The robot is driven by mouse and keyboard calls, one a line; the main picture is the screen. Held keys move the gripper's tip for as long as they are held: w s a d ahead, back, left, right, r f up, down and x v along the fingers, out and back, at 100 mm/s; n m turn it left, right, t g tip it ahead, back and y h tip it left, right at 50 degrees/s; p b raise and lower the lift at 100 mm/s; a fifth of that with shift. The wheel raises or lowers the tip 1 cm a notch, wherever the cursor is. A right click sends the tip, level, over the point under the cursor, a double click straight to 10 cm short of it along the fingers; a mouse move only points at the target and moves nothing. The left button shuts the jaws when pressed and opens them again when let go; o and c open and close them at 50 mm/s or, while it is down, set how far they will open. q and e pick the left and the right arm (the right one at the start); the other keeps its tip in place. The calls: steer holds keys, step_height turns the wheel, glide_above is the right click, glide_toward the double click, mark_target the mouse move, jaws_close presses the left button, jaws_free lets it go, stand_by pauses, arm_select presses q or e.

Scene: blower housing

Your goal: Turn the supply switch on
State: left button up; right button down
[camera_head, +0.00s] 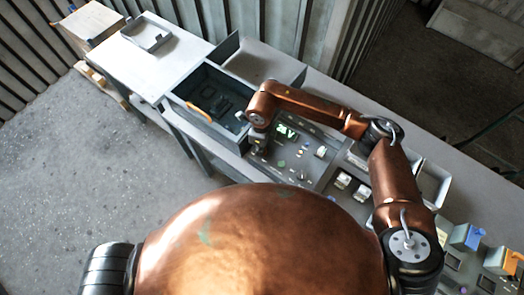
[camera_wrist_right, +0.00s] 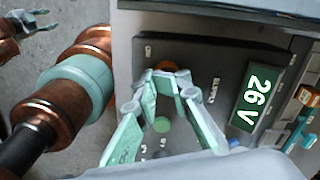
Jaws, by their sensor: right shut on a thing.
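The control panel (camera_head: 290,155) is set in the long bench and shows a green display (camera_head: 287,131), which reads 26 V in the wrist view (camera_wrist_right: 255,97). My right gripper (camera_wrist_right: 162,74) is over the panel's left part, its pale green fingers closed together at the tips. It is shut on a small part that the fingertips mostly hide; I take it to be the supply switch, and its position cannot be told. An orange-brown patch (camera_wrist_right: 165,66) shows just behind the tips. In the head view the right gripper (camera_head: 257,143) is small. My left gripper (camera_wrist_right: 32,21) is at the wrist view's top left, fingers apart and empty.
A green round button (camera_wrist_right: 162,124) sits between the right fingers, and a blue knob (camera_wrist_right: 236,143) below the display. A dark open bin (camera_head: 208,98) with an orange-handled tool (camera_head: 199,112) stands left of the panel. White bins (camera_head: 433,183) are to the right.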

steer(key=m, duration=0.1)
steer(key=w+d+m+b, duration=0.1)
steer(key=m, duration=0.1)
steer(key=shift+w, duration=0.1)
steer(key=m+b, duration=0.2)
steer(key=m, duration=0.1)
steer(key=shift+m, duration=0.3)
steer(key=m+b, duration=0.1)
steer(key=m, duration=0.2)
steer(key=shift+s, duration=0.2)
steer(key=shift+m+b, duration=0.35)
steer(key=shift+m, duration=1.25)
steer(key=shift+f, duration=0.1)
steer(key=c, duration=2)
jaws_free()
steer(key=shift+d+f, duration=0.1)
steer(key=shift+d, duration=0.05)
steer(key=o, duration=0.3)
steer(key=shift+o, duration=0.4)
steer(key=shift+a, duration=0.2)
